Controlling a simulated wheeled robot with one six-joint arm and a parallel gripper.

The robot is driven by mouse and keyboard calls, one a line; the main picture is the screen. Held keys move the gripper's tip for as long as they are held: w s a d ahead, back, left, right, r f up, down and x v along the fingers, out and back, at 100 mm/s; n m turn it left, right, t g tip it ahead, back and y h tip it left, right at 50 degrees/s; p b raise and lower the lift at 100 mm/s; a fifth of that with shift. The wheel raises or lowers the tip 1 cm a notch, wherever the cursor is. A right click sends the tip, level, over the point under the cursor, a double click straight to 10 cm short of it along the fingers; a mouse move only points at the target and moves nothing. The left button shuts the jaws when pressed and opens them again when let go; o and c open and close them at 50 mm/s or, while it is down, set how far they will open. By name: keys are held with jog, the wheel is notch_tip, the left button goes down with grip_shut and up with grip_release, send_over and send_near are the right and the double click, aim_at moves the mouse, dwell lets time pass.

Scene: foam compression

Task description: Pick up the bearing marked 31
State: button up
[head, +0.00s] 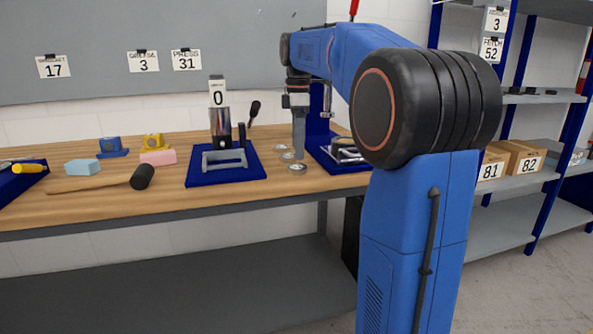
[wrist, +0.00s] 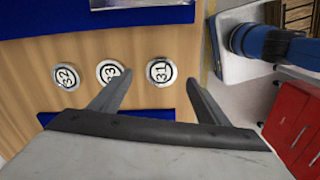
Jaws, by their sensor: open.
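The bearing marked 31 (wrist: 161,71) lies flat on the wooden bench in the wrist view, a pale ring with a dark inner circle and the number in its middle. Two like bearings, 33 (wrist: 109,72) and 32 (wrist: 66,76), lie left of it in a row. My gripper (wrist: 159,77) is open and empty, and in that view bearing 31 appears between its fingertips. The left finger overlaps the edge of bearing 33. In the head view my gripper (head: 299,155) points down over the small discs, whose numbers are too small to read there.
Blue bases flank the bearings: one holds a grey press (head: 222,160), the other (head: 322,150) metal parts. A mallet (head: 142,178), foam blocks (head: 158,157) and yellow-handled tool (head: 30,168) lie farther left.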

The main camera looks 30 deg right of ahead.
aim_at(298, 166)
jog(key=shift+s+a+f, duration=0.1)
jog(key=shift+s+f, duration=0.05)
jog(key=shift+f, duration=2.5)
jog(key=shift+c, duration=0.2)
jog(key=c, duration=1.2)
jog(key=shift+r, duration=0.15)
